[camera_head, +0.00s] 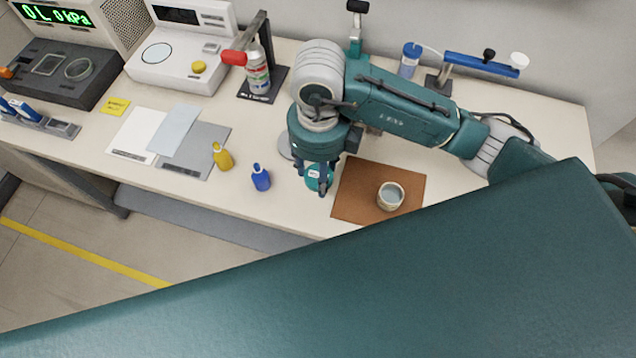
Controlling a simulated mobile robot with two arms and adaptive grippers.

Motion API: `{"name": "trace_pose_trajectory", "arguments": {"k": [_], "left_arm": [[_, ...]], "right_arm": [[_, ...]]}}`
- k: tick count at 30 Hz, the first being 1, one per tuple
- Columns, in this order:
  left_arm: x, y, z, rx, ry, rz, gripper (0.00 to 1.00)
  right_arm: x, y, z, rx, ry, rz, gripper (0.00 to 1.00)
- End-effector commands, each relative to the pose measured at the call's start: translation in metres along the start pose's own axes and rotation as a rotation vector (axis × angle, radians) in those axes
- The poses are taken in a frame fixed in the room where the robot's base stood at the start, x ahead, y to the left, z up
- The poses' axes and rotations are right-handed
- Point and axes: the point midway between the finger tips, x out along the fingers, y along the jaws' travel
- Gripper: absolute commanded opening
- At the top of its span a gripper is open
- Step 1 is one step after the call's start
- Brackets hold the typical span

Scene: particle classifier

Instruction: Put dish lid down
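My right gripper (312,178) comes in from the right and points down over the table's front middle. A small round teal piece with a pale mark, which looks like the dish lid (314,183), sits between its dark fingers. The fingers appear closed on it; its height above the table is hard to judge. A grey round edge (285,153), perhaps the dish, shows just left of the gripper and is mostly hidden by it. My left gripper is out of view.
A cup (390,196) stands on a brown mat (350,208) to the right. My large teal link covers the foreground.

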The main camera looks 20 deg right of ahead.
Motion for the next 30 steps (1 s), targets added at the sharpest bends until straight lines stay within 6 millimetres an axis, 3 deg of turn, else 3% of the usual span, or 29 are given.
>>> {"name": "trace_pose_trajectory", "arguments": {"k": [15,28,29,30], "left_arm": [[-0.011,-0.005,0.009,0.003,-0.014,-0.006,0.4],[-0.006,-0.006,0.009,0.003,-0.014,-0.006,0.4],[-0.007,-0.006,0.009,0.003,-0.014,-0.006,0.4],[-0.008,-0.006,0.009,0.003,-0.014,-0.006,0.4]], "right_arm": [[0.062,-0.001,0.0,0.001,0.001,-0.002,0.25],[0.072,-0.001,0.001,0.0,-0.003,-0.002,0.25],[0.07,-0.001,0.001,0.0,-0.003,-0.002,0.51],[0.07,-0.001,0.001,0.0,-0.003,-0.002,0.59]]}}
